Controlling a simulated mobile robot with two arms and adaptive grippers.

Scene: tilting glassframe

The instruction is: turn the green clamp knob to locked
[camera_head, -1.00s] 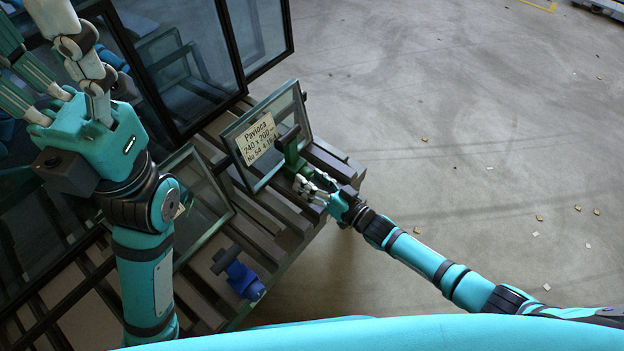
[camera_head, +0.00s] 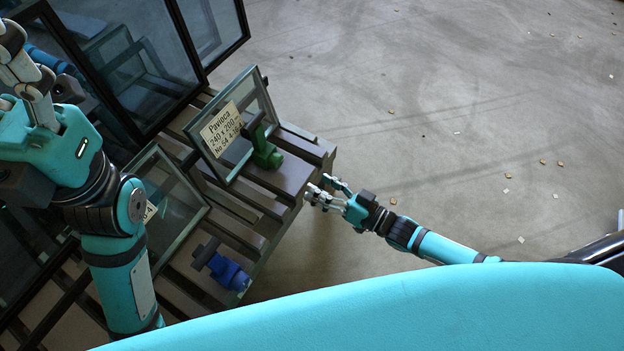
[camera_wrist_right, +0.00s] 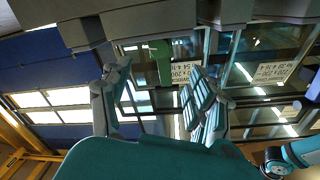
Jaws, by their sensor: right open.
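The green clamp (camera_head: 265,152) stands on the slatted rack at the lower right corner of an upright framed glass pane (camera_head: 234,130) labelled "Pavloca 240 x 200". Its dark bar runs up against the pane. I cannot tell the knob's lock position. My right gripper (camera_head: 327,188) is open and empty, off the rack's right edge and apart from the clamp. In the right wrist view the green clamp (camera_wrist_right: 162,62) shows beyond the spread fingers (camera_wrist_right: 155,88). My left gripper (camera_head: 22,70) is at the upper left, partly cut off, far from the green clamp.
A blue clamp (camera_head: 228,272) sits lower on the slatted rack (camera_head: 290,178), beside a second, tilted glass frame (camera_head: 185,215). Large dark-framed panes (camera_head: 140,60) stand behind at the upper left. The concrete floor (camera_head: 450,120) to the right is open, with small scattered scraps.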

